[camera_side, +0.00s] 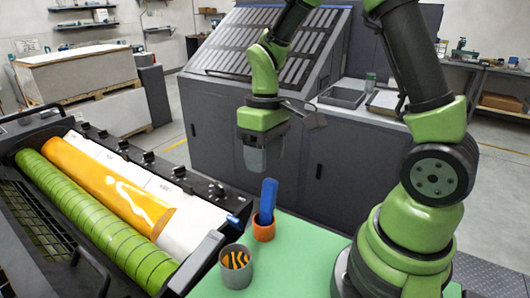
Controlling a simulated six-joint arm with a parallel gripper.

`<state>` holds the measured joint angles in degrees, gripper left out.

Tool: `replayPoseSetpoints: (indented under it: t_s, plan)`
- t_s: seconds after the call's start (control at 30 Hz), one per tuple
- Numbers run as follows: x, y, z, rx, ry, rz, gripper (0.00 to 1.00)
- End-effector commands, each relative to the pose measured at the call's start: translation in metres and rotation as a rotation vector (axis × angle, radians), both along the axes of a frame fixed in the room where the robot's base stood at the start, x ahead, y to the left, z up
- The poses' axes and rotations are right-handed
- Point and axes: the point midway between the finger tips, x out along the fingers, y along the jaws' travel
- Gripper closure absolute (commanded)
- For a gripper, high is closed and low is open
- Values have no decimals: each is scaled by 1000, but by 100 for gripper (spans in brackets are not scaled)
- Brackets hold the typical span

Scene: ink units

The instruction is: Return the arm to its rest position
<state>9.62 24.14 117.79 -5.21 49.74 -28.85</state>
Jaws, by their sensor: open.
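My gripper (254,166) hangs pointing down from my green and dark arm, above and slightly left of the near bench top. It is open, with grey jaws. I see nothing clearly held in it. Below it, a blue spatula-like tool (268,197) stands in an orange holder (264,229). A grey cup (237,277) with orange and dark stripes inside stands in front of the holder. My gripper is apart from all of these.
An ink unit with an orange-coated roller (110,186) and a green roller (88,217) lies at left. A dark sloped console (265,58) and cabinets stand behind my gripper. The green bench top (298,262) is clear right of the cups.

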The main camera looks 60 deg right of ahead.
Motion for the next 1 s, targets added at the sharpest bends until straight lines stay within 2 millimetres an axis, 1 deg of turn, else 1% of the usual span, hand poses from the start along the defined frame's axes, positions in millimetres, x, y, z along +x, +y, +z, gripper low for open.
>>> replayPoseSetpoints:
  t_s: [0.1,0.27,0.37,0.47,0.57,0.6,0.7,0.8,0.9,1.0]
  plan:
    - [0,-1,4,0,-1,0,47]
    - [0,0,4,0,0,0,47]
    - [-1,1,9,-2,-14,-7,47]
    - [-4,6,27,-7,-66,-35,47]
    - [-14,14,55,-6,-153,-85,47]
    - [-20,18,67,-3,-194,-110,47]
    - [-38,28,95,14,-296,-174,47]
    - [-58,38,116,45,-397,-236,47]
    - [-79,45,131,83,-484,-289,47]
    - [-96,50,139,123,-553,-334,47]
